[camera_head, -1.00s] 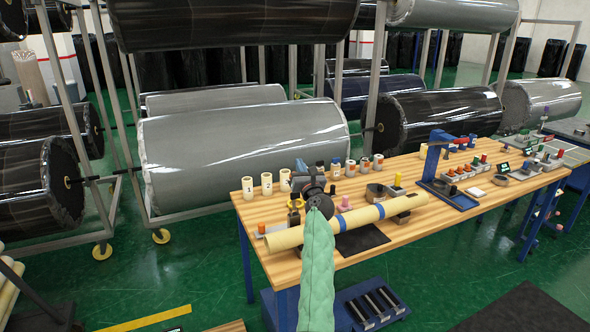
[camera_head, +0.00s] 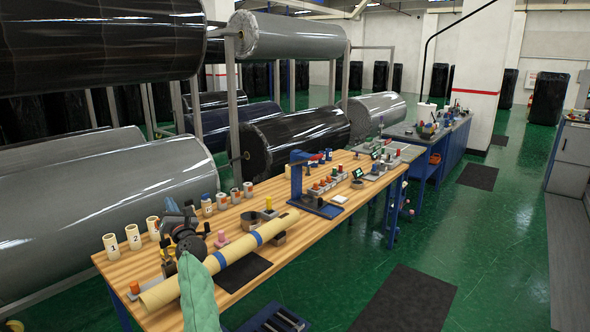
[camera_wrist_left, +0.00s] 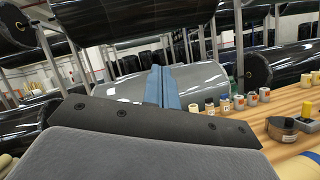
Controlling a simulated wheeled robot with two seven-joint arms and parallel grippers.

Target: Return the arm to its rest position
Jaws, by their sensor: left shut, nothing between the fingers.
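My left arm, in a green sleeve, comes in at the bottom left of the head view. Its dark left gripper (camera_head: 172,206) is over the left part of the wooden table (camera_head: 300,250), near the numbered cream tubes. A long cream roll (camera_head: 220,260) with blue bands lies on the table, partly hidden by my arm. In the left wrist view the two blue fingers (camera_wrist_left: 166,88) are together, with nothing between them. My right gripper is in neither view.
Cream tubes (camera_head: 111,245) stand at the table's left back edge. A blue stand (camera_head: 318,208) and small parts fill the far end. Large wrapped rolls (camera_head: 100,205) hang on racks behind. Green floor with a dark mat (camera_head: 405,298) is open on the right.

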